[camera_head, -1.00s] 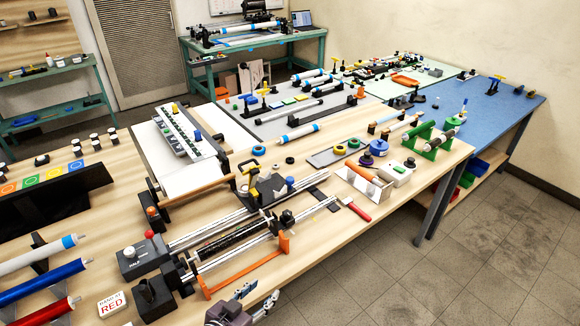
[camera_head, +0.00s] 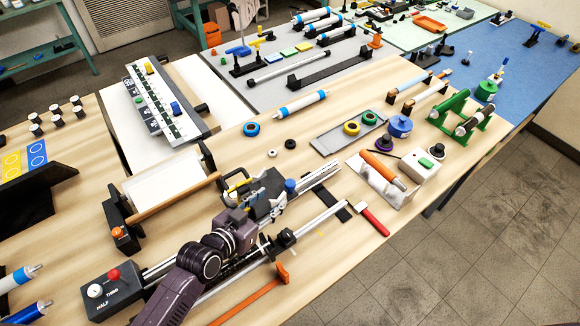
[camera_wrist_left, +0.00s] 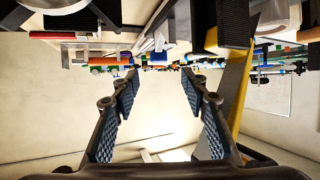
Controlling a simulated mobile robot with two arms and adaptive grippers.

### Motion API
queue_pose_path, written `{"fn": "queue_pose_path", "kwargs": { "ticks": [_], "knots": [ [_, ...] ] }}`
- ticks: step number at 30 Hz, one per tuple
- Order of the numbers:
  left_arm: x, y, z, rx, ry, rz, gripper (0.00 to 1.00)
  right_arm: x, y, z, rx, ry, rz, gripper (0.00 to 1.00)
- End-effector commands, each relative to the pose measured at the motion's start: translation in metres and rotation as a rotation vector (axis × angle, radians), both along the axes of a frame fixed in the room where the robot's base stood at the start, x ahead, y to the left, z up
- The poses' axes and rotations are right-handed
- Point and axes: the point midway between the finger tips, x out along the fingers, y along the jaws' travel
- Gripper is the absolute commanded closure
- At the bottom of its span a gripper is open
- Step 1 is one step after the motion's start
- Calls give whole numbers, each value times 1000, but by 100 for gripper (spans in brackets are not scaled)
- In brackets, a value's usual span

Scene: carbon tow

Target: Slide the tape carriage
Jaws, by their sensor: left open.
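The tape carriage (camera_head: 264,207) looks like a dark block with a black loop handle, a yellow part and a blue knob. It sits on two silver rails (camera_head: 316,220) on the wooden bench. My left gripper (camera_head: 238,202) is close beside the carriage's left end, its arm reaching over the rails from below. In the left wrist view its two ridged fingers (camera_wrist_left: 160,82) are apart with nothing between them. A yellow upright part (camera_wrist_left: 236,92) stands just right of the fingers there. Contact cannot be told. My arm hides part of the rails. My right gripper is not in view.
A grey control box (camera_head: 112,288) with a red button stands at the rails' left end. An orange bar (camera_head: 252,298) lies along the near side. A red-handled tool (camera_head: 372,218) and a white box (camera_head: 420,165) lie to the right.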

Motion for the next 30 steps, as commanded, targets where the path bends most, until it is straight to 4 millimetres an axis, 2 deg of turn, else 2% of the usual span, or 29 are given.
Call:
{"fn": "queue_pose_path", "kwargs": {
  "ticks": [1,3,6,8,11,14,18,21,25,30],
  "knots": [
    [2,-2,-1,-1,0,0,59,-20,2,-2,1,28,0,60],
    [7,-4,-2,-2,-1,0,59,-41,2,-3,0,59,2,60],
    [18,-11,-7,-1,0,0,59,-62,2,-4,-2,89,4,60],
    [25,-16,-11,-2,-1,-1,59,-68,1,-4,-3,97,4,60],
    [44,-27,-24,-3,-4,0,59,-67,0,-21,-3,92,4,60],
    [58,-35,-33,-3,-3,2,59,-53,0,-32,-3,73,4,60],
    [75,-46,-39,-3,-3,0,59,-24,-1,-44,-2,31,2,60],
    [83,-50,-44,-1,-2,1,59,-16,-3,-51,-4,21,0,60],
    [90,-55,-45,-1,-3,1,59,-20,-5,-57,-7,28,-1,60],
    [94,-57,-46,0,-1,0,59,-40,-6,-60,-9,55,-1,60]
  ]
}}
